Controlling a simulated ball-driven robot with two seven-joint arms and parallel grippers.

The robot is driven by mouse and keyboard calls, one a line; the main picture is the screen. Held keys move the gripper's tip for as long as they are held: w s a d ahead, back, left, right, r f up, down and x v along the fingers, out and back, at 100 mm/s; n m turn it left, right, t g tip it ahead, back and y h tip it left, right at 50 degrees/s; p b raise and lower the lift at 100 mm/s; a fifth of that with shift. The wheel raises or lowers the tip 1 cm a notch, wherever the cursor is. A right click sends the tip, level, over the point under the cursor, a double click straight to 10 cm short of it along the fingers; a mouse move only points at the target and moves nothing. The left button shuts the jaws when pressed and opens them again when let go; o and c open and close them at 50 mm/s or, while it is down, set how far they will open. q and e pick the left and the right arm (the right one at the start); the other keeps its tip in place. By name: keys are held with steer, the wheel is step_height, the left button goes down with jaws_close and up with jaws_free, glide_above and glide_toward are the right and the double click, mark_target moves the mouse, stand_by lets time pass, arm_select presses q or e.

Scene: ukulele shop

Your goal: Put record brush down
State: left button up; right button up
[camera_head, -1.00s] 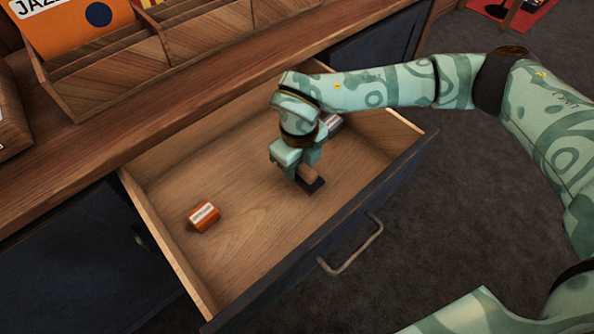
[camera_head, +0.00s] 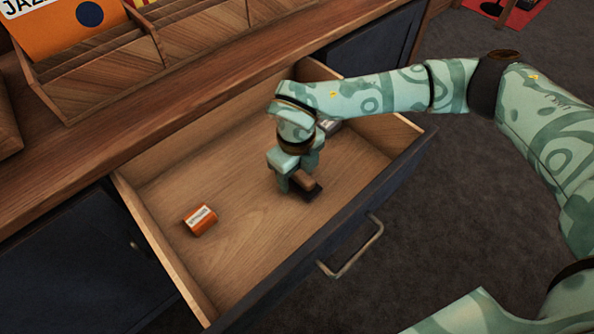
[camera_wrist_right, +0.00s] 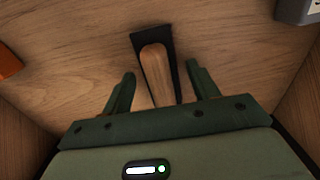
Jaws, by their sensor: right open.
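The record brush (camera_head: 306,187) lies on the floor of the open drawer (camera_head: 245,235). It has a wooden handle and a dark base. In the right wrist view the brush (camera_wrist_right: 156,68) lies between and beyond the two fingers, with a gap on either side. My right gripper (camera_head: 297,182) is open and low in the drawer, around the near end of the brush; it also shows in the right wrist view (camera_wrist_right: 160,88). The gripper partly hides the brush in the head view. My left gripper is in neither view.
An orange box (camera_head: 200,220) with a white label lies at the drawer's left. A grey object (camera_wrist_right: 297,10), partly hidden behind my wrist in the head view, lies near the drawer's far right. A wooden record rack (camera_head: 110,75) stands on the counter. The drawer's front-middle floor is clear.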

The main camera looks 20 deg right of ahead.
step_height(320, 180, up, 4)
steer(key=shift+r+p, duration=0.2)
steer(key=shift+p, duration=0.7)
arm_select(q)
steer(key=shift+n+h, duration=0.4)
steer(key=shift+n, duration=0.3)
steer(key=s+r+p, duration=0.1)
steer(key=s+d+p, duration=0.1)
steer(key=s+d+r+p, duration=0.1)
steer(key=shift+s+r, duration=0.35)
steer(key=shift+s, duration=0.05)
arm_select(e)
step_height(320, 180, up, 7)
steer(key=shift+r, duration=0.15)
steer(key=shift+a, duration=0.1)
